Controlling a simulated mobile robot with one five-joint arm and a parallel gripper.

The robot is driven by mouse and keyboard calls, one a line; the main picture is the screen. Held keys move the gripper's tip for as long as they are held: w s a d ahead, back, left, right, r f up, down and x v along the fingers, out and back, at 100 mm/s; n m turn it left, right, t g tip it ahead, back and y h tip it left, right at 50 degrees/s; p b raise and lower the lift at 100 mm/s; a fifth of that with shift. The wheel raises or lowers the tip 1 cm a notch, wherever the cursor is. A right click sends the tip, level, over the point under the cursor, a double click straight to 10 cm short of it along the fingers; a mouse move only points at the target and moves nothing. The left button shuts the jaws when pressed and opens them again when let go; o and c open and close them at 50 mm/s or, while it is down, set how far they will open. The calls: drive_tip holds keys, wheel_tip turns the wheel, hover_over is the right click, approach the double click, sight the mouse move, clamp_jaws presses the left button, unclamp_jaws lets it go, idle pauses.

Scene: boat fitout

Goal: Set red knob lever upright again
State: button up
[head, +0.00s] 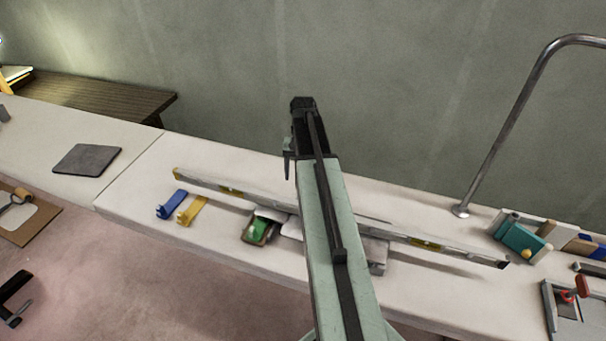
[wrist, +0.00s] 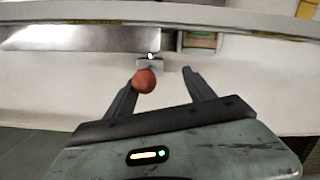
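In the wrist view a round red knob (wrist: 145,80) sits in front of a small grey bracket (wrist: 150,65), below a metal plate. The lever's shaft is mostly hidden behind the knob, so its tilt is unclear. My gripper (wrist: 162,77) is open, its two dark fingers spread and pointing toward the bracket. The knob overlaps the left fingertip in the picture, and the space beside the right finger is empty. Whether the finger touches the knob cannot be told. In the head view my arm runs up the middle, and I cannot make out this knob.
A long spirit level (head: 235,190) lies along the white bench (head: 140,205). Blue (head: 172,204) and yellow (head: 191,210) brackets lie at left. A metal rail (head: 515,115) rises at right. A red-handled tool (head: 582,287) stands at the right edge.

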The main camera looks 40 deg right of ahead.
wheel_tip(320, 180, up, 8)
drive_tip(key=d+p, duration=0.1)
drive_tip(key=p, duration=0.6)
drive_tip(key=shift+w+f+p, duration=0.15)
drive_tip(key=shift+p, duration=0.2)
drive_tip(key=shift+d, duration=0.1)
